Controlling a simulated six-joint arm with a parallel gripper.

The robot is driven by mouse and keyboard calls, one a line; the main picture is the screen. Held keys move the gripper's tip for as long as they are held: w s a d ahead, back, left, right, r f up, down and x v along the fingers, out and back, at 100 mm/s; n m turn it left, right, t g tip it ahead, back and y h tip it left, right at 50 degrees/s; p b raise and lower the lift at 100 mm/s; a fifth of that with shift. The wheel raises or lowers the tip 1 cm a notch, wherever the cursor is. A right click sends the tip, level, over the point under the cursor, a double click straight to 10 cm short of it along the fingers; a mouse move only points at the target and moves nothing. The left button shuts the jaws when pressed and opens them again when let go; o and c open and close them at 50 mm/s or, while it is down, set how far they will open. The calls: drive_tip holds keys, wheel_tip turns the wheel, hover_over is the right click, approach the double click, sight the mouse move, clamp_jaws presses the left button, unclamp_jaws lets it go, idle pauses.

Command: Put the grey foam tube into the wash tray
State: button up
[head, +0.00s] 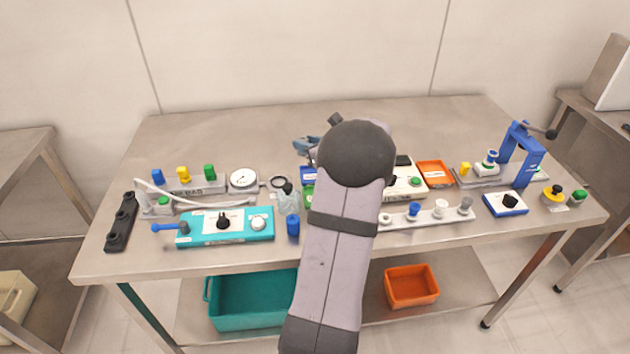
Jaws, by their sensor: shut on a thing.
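My gripper (304,147) shows only in part, as a small blue-grey shape past the left side of my dark rounded wrist, over the back middle of the steel table. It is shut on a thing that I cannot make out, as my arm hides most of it. I cannot pick out the grey foam tube for certain anywhere on the table. A blue tray (308,172), a green tray (308,193) and an orange tray (433,171) stand near the middle, the first two partly behind my arm. I cannot tell which is the wash tray.
A teal box with knobs (250,236), a blue cylinder (293,226) and a translucent bottle (288,200) stand left of my arm. A white rail with pegs (427,218) and a blue press (521,155) are right. The table's back strip (220,130) is clear. Bins stand on the shelf below.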

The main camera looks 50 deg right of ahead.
drive_tip(key=shift+m+h, duration=0.5)
drive_tip(key=shift+s+d+f+p, duration=0.1)
drive_tip(key=shift+s+d+f, duration=0.3)
drive_tip(key=shift+f, duration=1.15)
drive_tip(key=shift+s+d+f+p, duration=0.2)
drive_tip(key=shift+d+f, duration=0.25)
drive_tip(key=shift+f, duration=1.1)
drive_tip(key=shift+s+d+f+p, duration=0.1)
drive_tip(key=shift+s+d+f, duration=0.3)
drive_tip(key=shift+f, duration=1.15)
drive_tip(key=shift+w+f, duration=0.1)
drive_tip(key=shift+f, duration=0.05)
drive_tip(key=o, duration=1)
drive_tip(key=shift+r, duration=0.2)
drive_tip(key=b+v, duration=0.2)
drive_tip(key=v, duration=1)
drive_tip(key=shift+w, duration=0.1)
